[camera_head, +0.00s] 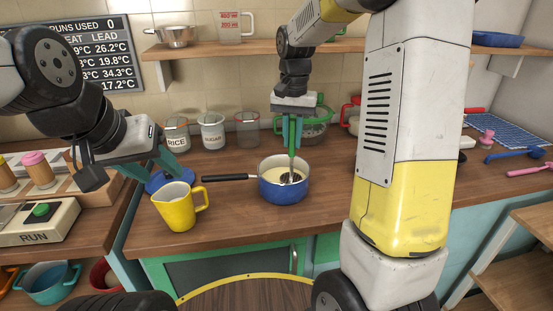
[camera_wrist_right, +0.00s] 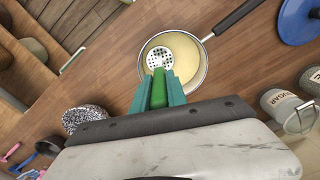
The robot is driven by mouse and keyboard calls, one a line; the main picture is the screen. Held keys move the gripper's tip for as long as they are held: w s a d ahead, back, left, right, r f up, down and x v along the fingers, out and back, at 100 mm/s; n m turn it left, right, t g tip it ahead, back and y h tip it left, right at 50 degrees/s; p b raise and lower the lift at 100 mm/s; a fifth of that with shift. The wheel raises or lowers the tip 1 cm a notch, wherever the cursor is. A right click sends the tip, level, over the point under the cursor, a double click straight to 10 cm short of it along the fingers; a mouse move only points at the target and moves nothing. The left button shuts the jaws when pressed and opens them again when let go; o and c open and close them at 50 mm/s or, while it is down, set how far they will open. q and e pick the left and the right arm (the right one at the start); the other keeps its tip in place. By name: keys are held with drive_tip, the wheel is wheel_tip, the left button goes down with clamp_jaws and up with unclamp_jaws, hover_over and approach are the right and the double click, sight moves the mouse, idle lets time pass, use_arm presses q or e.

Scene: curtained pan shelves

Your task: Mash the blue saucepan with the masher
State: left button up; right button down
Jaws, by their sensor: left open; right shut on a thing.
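The blue saucepan (camera_head: 270,191) stands on the wooden counter with its black handle to the left and pale yellow contents inside. It also shows in the right wrist view (camera_wrist_right: 201,76). My right gripper (camera_head: 291,140) is above the pan, shut on the green handle of the masher (camera_head: 291,178). The masher's perforated head (camera_wrist_right: 174,50) is in the pan, over or in the contents; its exact depth is unclear. My left gripper (camera_head: 168,168) is open and empty, behind the yellow jug (camera_head: 179,207) and near a blue lid (camera_head: 157,182).
Glass jars labelled RICE (camera_head: 177,135) and SUGAR (camera_head: 212,132) stand behind the pan. A green-handled colander (camera_head: 318,124) is behind my right gripper. A RUN button box (camera_head: 38,222) is at left. The counter front around the pan is clear.

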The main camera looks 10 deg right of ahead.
sight(292, 154)
idle(0.3)
drive_tip(key=shift+f, duration=2.3)
drive_tip(key=shift+r, duration=0.1)
drive_tip(key=shift+r, duration=0.55)
wheel_tip(292, 154, up, 11)
drive_tip(key=w+a, duration=0.1)
drive_tip(key=w, duration=0.1)
drive_tip(key=shift+w+a+r, duration=0.15)
drive_tip(key=shift+w+a, duration=0.2)
drive_tip(key=shift+a, duration=0.05)
